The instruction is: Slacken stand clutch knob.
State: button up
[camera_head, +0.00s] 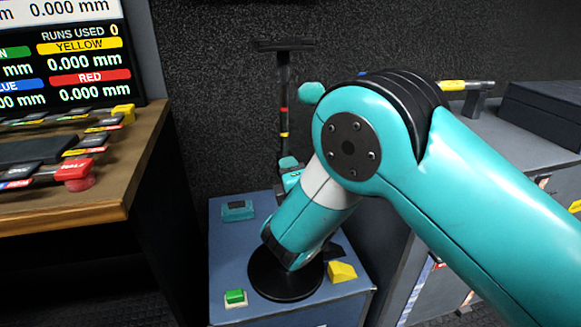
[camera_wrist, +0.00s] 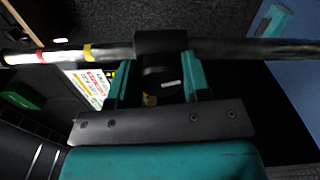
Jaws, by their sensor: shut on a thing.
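The stand has a slim dark upright pole (camera_head: 284,100) with red and yellow bands, a flat black top plate (camera_head: 284,45) and a round black base (camera_head: 285,285). In the wrist view the pole (camera_wrist: 255,49) runs sideways across the picture through a black collar (camera_wrist: 160,43). The dark clutch knob (camera_wrist: 160,78) sits just below that collar in the picture. My gripper (camera_wrist: 160,85) has its two teal fingers on either side of the knob, shut on it. In the head view my arm hides the knob and most of the gripper.
The stand rests on a blue-grey cabinet top (camera_head: 225,262). Near its base are a green button box (camera_head: 235,298), a yellow wedge (camera_head: 342,271) and a teal box (camera_head: 238,210). A wooden desk (camera_head: 95,205) with a screen is left; a grey counter with a black case (camera_head: 540,112) is right.

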jog(key=n+p, duration=0.3)
jog(key=n, duration=0.2)
jog(key=shift+r, duration=0.15)
jog(key=shift+n+p, duration=0.5)
jog(key=shift+n, duration=0.3)
jog(key=o, duration=0.9)
jog(key=shift+o, duration=0.2)
jog(key=b+v, duration=1.7)
jog(key=b, duration=0.1)
jog(key=shift+s+b, duration=0.2)
jog(key=shift+b, duration=0.15)
